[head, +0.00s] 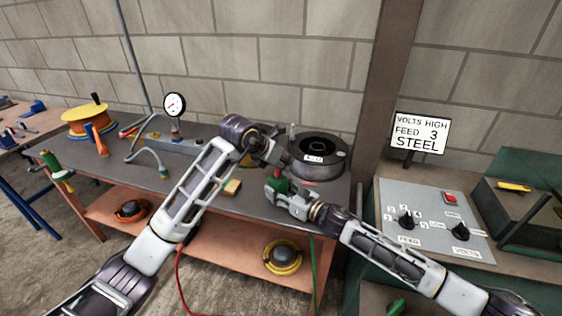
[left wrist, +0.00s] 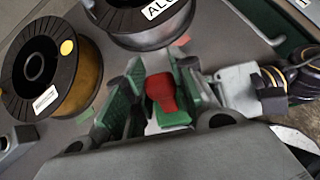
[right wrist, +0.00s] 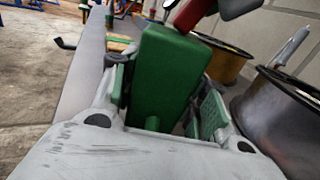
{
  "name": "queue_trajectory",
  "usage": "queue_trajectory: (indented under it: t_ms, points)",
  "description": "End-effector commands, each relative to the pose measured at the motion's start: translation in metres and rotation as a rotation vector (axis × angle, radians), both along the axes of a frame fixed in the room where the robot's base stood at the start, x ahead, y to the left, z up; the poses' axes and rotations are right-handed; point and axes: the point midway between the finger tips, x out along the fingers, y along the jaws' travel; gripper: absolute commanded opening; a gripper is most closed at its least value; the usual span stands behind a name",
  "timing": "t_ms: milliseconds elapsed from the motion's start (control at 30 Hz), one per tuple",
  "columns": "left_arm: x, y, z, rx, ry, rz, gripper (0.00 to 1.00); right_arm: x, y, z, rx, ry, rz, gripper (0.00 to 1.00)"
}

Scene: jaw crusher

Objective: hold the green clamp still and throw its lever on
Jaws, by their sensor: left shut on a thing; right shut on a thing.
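The green clamp (head: 281,186) is at the right end of the workbench, mostly hidden by my grippers in the head view. In the right wrist view, its green body (right wrist: 160,75) stands between the fingers of my right gripper (right wrist: 165,105), which is shut on it. The red lever (right wrist: 190,12) is above the body. In the left wrist view, the lever (left wrist: 160,90) sits between the fingers of my left gripper (left wrist: 155,95), which is shut on it from above. The clamp's green body (left wrist: 173,119) shows below the red. Where the lever's throw stands is hard to tell.
A dark wire spool (head: 320,150) with a white label stands just behind the clamp. A copper-coloured spool (left wrist: 75,78) is close by. A control panel (head: 432,216) stands at right.

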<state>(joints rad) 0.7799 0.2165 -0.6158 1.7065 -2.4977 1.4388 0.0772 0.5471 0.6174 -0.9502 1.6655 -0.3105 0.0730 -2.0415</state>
Motion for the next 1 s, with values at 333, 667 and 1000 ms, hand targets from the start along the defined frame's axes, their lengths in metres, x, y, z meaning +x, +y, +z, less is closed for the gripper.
queue_trajectory:
  t_ms: [333, 667, 1000]
  points:
    - [0.0004, -0.0012, -0.0016, 0.021, 0.024, 0.000, 0.01, -0.0024, 0.0032, 0.0003, 0.003, 0.000, 0.007, 0.04]
    - [0.0008, -0.0005, -0.0016, 0.021, 0.024, 0.001, 0.29, -0.0025, 0.0032, 0.0002, 0.003, 0.000, 0.007, 0.04]
    - [0.0012, -0.0001, -0.0009, 0.021, 0.023, 0.002, 0.48, -0.0024, 0.0030, 0.0000, 0.003, 0.001, 0.007, 0.04]
